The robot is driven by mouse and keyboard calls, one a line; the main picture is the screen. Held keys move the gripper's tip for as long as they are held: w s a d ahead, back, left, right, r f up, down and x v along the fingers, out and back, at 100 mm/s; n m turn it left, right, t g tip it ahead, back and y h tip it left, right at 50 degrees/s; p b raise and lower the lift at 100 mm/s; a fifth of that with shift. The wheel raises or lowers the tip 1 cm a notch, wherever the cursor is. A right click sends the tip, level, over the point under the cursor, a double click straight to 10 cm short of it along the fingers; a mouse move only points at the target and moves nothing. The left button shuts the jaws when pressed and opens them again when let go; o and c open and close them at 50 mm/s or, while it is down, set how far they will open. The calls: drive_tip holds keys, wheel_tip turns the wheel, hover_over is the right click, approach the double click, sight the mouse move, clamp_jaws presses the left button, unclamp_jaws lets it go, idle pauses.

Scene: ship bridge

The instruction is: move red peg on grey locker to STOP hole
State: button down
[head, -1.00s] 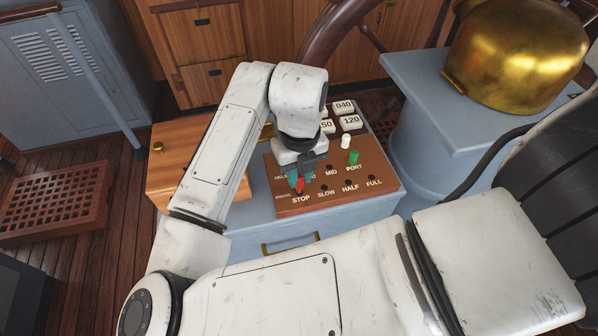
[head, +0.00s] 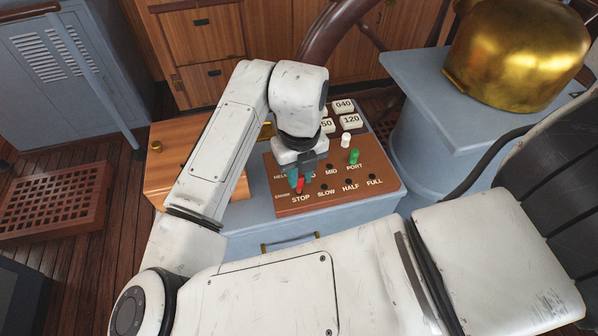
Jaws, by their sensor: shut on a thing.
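The red peg (head: 300,184) is upright between the fingers of my gripper (head: 300,176), which is shut on it. The peg's lower end is at the brown peg board (head: 305,206), just above the STOP label (head: 301,198). I cannot tell whether its tip is in the STOP hole, as the fingers and the peg cover that spot. The board lies on the grey locker (head: 270,235).
A green peg (head: 354,157) and a white peg (head: 346,140) stand on the board to the right. Numbered white tiles (head: 350,120) lie behind them. A wooden box (head: 165,160) is at the left. A brass dome (head: 515,55) stands on a grey pedestal at the right.

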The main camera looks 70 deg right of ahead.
drive_tip(key=shift+f+b, duration=1.1)
drive_tip(key=shift+b, duration=0.15)
idle(0.4)
drive_tip(key=c, duration=0.9)
unclamp_jaws()
drive_tip(key=shift+r+p, duration=2.45)
drive_tip(key=shift+r, duration=1.1)
drive_tip(key=shift+s, duration=0.1)
